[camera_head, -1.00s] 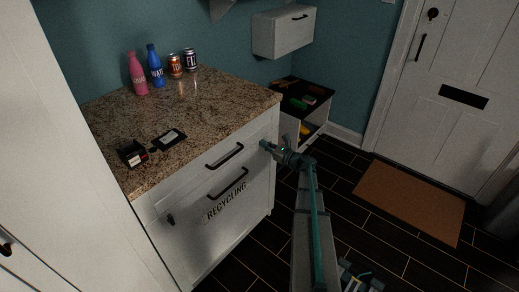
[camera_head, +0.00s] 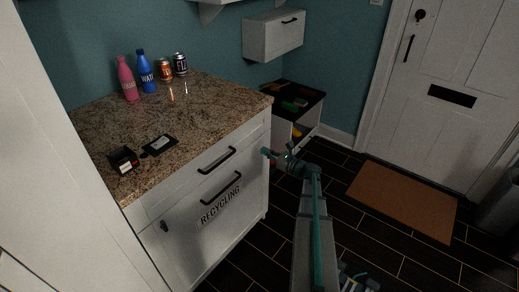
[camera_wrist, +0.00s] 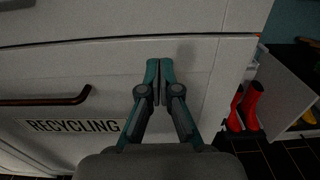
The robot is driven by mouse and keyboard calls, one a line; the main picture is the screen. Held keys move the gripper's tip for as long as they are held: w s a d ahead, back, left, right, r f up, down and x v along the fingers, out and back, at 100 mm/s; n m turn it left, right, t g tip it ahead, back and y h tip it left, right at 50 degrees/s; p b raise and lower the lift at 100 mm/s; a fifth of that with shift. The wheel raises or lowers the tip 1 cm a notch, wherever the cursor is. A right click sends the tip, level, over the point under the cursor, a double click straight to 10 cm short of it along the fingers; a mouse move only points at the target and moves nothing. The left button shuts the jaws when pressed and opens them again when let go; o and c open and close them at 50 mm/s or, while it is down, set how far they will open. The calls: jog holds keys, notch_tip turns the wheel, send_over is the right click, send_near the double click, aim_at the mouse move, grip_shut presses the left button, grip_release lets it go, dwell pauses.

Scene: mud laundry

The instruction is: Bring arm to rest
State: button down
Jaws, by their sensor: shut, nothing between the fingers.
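My gripper (camera_head: 266,152) is in front of the right end of the white cabinet (camera_head: 256,190), near its upper drawer. In the wrist view my gripper (camera_wrist: 159,66) points at the cabinet's white front (camera_wrist: 203,60), with its two teal fingertips together and nothing between them. Whether the tips touch the front cannot be told. My arm reaches up from the bottom of the head view, over the dark floor. The recycling drawer (camera_head: 195,235) and the drawer above it (camera_head: 190,180) look closed.
A pink bottle (camera_head: 128,80), a blue bottle (camera_head: 146,72) and two cans stand on the granite counter (camera_head: 200,110). A small black box (camera_head: 123,160) lies near its front. A low shoe shelf (camera_head: 312,118) is behind my gripper.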

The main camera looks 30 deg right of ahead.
jog(key=v, duration=0.9)
jog(key=s+a+f+n+g+y, duration=0.1)
jog(key=s+a+f+n+g, duration=0.5)
jog(key=a+f+n, duration=0.35)
jog(key=s+a+f+n+g, duration=0.6)
jog(key=a+f+n, duration=0.1)
jog(key=a+f, duration=0.45)
jog(key=s+a+f+n+g+h+p, duration=0.2)
jog(key=s+a+n+g, duration=0.4)
jog(key=s, duration=0.8)
jog(key=s+a+f+n+g+h+p, duration=0.3)
jog(key=s+a+n, duration=0.6)
jog(key=s+a, duration=0.3)
jog(key=shift+s+f+n+g+h, duration=0.35)
jog(key=shift+s+f+g+h, duration=0.6)
jog(key=shift+f+g, duration=0.6)
jog(key=shift+f, duration=0.1)
